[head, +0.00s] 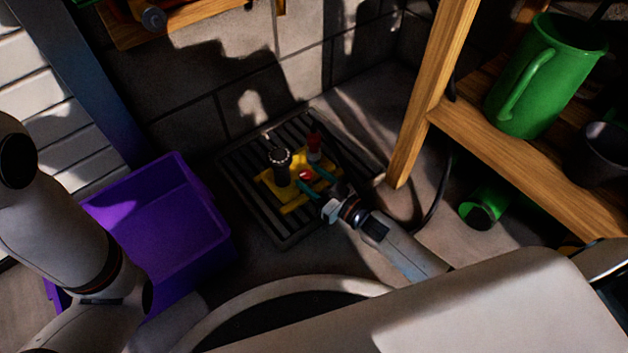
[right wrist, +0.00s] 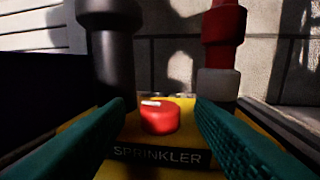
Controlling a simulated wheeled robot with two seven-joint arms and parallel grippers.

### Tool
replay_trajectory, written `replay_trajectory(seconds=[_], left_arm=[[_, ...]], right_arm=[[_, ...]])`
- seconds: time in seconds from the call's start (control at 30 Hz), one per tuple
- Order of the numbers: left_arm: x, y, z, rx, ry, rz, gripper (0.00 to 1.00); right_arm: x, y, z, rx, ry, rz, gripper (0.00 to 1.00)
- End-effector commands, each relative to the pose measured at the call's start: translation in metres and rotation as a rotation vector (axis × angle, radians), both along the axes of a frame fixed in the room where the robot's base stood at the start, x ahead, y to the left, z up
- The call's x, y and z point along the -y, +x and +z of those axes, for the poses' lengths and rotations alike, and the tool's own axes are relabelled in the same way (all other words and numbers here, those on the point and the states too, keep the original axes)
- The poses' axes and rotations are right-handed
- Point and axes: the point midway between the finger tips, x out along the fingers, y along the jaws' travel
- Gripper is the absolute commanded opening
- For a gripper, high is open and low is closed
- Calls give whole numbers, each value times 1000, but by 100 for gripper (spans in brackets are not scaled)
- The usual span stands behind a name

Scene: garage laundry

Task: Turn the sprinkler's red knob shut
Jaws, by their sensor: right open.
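The sprinkler (head: 277,187) has a yellow base, a black post and a red-and-white post, and stands on a dark floor grate. Its red knob (head: 306,175) sits low at the front of the base. In the right wrist view the red knob (right wrist: 160,117) has a white mark on top, above a "SPRINKLER" label (right wrist: 158,156). My right gripper (head: 313,181) is open at the knob. In the right wrist view its two teal fingers (right wrist: 160,120) lie either side of the knob, with gaps showing. My left gripper is out of view; only my left arm shows.
The grate (head: 247,205) lies by the block wall. A purple bin (head: 165,233) stands at the left. A wooden shelf (head: 540,165) at the right holds a green jug (head: 545,75) and a dark pot (head: 598,152). A green cup (head: 484,208) lies on the floor below, near a black hose (head: 436,195).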

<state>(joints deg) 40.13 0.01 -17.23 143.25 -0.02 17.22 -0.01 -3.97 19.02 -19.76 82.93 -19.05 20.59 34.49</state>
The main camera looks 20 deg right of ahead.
Motion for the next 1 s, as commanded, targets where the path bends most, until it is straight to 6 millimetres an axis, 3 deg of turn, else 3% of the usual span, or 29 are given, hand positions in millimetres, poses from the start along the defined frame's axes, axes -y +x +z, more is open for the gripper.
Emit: replay_trajectory(seconds=[0.1, 0.37, 0.67, 1.0], left_arm=[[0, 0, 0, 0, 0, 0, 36], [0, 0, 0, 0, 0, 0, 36], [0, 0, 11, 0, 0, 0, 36], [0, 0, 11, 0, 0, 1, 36]], right_arm=[[0, 0, 0, 0, 0, 0, 47], [0, 0, 0, 0, 0, 0, 5], [4, 4, 3, 4, -9, 141, 4], [6, 4, 0, 0, 0, 275, 4]])
